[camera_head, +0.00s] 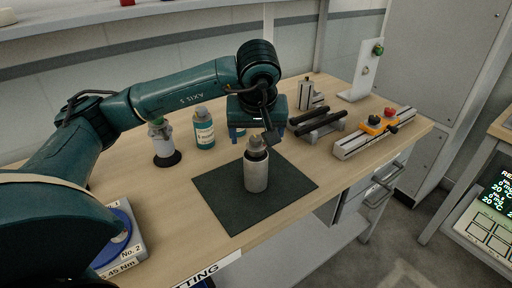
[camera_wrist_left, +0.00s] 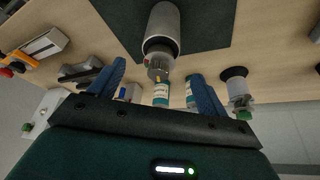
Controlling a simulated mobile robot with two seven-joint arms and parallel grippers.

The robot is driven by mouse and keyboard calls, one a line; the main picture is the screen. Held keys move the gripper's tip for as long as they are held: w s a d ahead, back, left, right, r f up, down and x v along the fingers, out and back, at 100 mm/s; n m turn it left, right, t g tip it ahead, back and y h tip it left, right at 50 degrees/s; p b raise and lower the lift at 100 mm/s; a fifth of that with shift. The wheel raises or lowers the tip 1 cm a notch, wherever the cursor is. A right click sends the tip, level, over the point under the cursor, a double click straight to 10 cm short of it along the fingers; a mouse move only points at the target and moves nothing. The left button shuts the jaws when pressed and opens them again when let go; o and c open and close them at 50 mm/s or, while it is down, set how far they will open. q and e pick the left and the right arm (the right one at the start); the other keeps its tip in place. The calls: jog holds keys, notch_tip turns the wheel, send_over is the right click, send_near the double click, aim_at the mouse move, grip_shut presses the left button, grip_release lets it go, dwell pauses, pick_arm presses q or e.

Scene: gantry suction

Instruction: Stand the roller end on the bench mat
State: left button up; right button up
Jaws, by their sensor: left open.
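The roller end (camera_head: 256,174), a grey metal cylinder with a narrower stub on top, stands upright on the dark bench mat (camera_head: 222,205). In the wrist view the roller end (camera_wrist_left: 163,28) lies just beyond the fingertips, its stub end facing the gripper. My left gripper (camera_head: 257,136) is just behind and above it in the head view. Its blue fingers are spread wide with nothing between them, and they also show apart in the wrist view (camera_wrist_left: 159,72). The gripper and roller end appear apart. My right gripper is not in view.
Black rollers in a holder (camera_head: 318,122) and a rail with orange clamps (camera_head: 366,140) lie right. The mat's front is clear.

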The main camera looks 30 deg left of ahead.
pick_arm(q)
jog(key=v, duration=0.4)
dwell(0.4)
